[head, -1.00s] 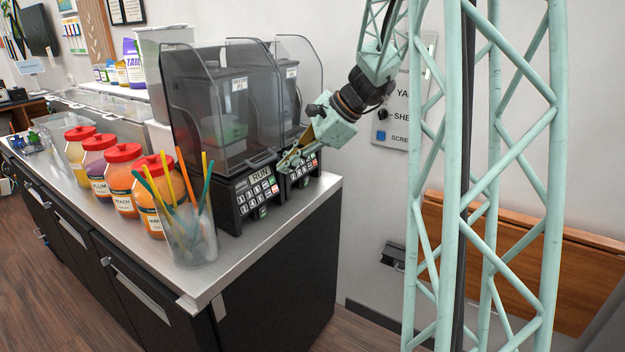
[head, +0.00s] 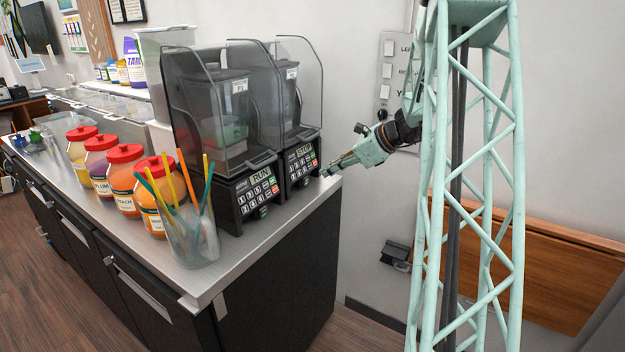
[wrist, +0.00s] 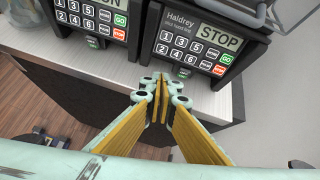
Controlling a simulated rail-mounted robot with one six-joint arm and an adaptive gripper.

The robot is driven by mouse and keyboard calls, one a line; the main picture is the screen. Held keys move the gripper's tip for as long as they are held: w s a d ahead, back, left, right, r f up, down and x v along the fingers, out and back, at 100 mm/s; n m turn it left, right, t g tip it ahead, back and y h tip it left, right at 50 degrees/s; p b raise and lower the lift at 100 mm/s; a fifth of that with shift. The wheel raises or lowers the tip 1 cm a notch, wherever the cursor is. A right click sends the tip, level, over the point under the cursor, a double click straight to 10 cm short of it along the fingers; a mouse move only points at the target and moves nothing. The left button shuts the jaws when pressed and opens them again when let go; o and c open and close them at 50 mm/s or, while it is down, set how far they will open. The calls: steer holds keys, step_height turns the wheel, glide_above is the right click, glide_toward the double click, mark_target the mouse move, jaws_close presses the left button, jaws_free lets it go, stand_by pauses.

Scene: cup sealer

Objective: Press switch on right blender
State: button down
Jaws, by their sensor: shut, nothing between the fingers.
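Two black blenders with clear hoods stand side by side at the counter's right end. The right blender (head: 302,165) shows STOP on its display, and its keypad with a green GO button (wrist: 226,59) and a red button beside it faces me in the wrist view. The left blender (head: 250,195) shows RUN in the head view; its keypad (wrist: 95,18) is at the top left of the wrist view. My gripper (head: 328,172) is shut and empty. It is just right of the right blender in the head view, apart from the keys, with its fingertips (wrist: 160,85) below that keypad in the wrist view.
A clear cup of coloured straws (head: 192,235) stands at the counter's front edge. Several red-lidded jars (head: 122,185) line the counter (head: 245,258) to the left. The space right of the counter end is open floor, with a wall behind.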

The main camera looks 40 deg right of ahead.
steer(key=d+f+m, duration=0.2)
steer(key=d+f, duration=0.1)
steer(key=d, duration=0.3)
steer(key=shift+s+f+t+h, duration=0.15)
steer(key=shift+s+t+h, duration=0.15)
steer(key=shift+s, duration=0.05)
steer(key=shift+f, duration=0.1)
steer(key=b, duration=0.1)
glide_toward(307, 182)
steer(key=w+f, duration=0.1)
steer(key=w+a+f, duration=0.1)
steer(key=f, duration=0.1)
steer(key=shift+w+f, duration=0.15)
steer(key=shift+f, duration=0.2)
steer(key=shift+w+a+r+b, duration=0.1)
steer(key=shift+w+a+b, duration=0.05)
steer(key=shift+w, duration=0.35)
steer(key=shift+w+a+r+b, duration=0.1)
steer(key=shift+w+a+b, duration=0.05)
steer(key=shift+w, duration=0.35)
